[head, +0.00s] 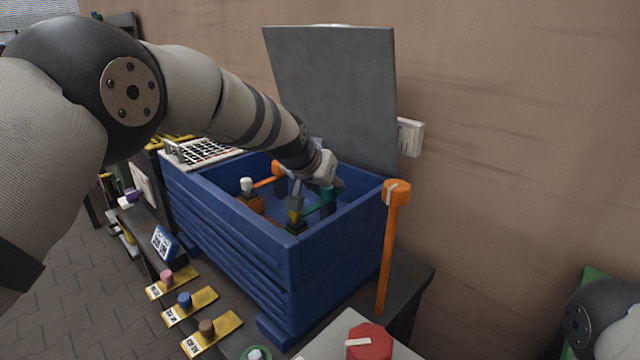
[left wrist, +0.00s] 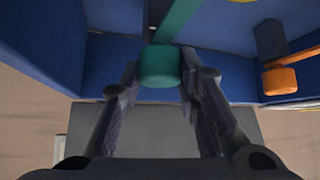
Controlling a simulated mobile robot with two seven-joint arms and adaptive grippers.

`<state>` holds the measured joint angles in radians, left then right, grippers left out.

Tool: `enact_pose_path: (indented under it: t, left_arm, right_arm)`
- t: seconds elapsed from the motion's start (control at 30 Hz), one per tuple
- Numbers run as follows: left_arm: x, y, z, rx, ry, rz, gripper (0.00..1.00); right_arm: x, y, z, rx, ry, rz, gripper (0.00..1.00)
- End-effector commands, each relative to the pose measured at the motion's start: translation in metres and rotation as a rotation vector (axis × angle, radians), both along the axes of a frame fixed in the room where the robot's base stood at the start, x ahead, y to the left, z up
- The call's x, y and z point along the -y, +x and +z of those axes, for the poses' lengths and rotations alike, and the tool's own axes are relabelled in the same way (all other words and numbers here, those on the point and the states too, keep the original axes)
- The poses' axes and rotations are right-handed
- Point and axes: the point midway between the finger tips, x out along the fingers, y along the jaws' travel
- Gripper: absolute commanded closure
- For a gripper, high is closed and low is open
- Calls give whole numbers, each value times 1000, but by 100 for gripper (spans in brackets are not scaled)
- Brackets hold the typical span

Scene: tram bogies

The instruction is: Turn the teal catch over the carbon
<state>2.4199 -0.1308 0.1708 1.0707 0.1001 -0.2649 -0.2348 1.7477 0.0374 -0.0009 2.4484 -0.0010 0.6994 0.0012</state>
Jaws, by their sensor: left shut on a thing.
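The teal catch (left wrist: 160,66) shows in the left wrist view as a rounded end with a flat arm running up and away from it. Its end sits between the two fingers of my left gripper (left wrist: 163,84), which is shut on it. In the head view the teal catch (head: 326,197) is partly hidden by my left gripper (head: 297,192), which reaches down into the open blue box. I cannot make out the carbon clearly; the gripper and box walls hide much of the inside. My right gripper is out of view.
The blue box (head: 235,235) has tall walls and a grey lid (head: 340,95) standing open behind it. An orange-headed lever (head: 391,245) stands at its right corner. A red knob (head: 369,343) and several yellow tags lie in front. An orange-ended part (left wrist: 280,80) is beside the gripper.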

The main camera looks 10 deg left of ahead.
Motion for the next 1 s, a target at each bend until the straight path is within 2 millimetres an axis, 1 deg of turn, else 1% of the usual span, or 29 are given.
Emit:
enact_pose_path:
  t: [0.03,0.5,0.53,0.57,0.6,0.9,1.0]
  left_arm:
    - [2,-2,-4,-9,1,4,100]
    - [3,-2,-5,-12,-3,16,100]
    - [3,-2,-5,-12,-3,16,66]
    - [3,-2,-5,-11,-2,16,59]
    - [3,-1,-5,-11,-2,16,50]
    - [2,-1,-1,-4,-1,15,50]
    - [0,-6,7,-3,0,16,50]
  right_arm:
    - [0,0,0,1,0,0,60]
    - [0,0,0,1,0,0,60]
    - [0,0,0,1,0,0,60]
    - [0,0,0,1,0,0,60]
    - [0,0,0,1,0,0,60]
    - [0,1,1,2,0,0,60]
    - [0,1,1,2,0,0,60]
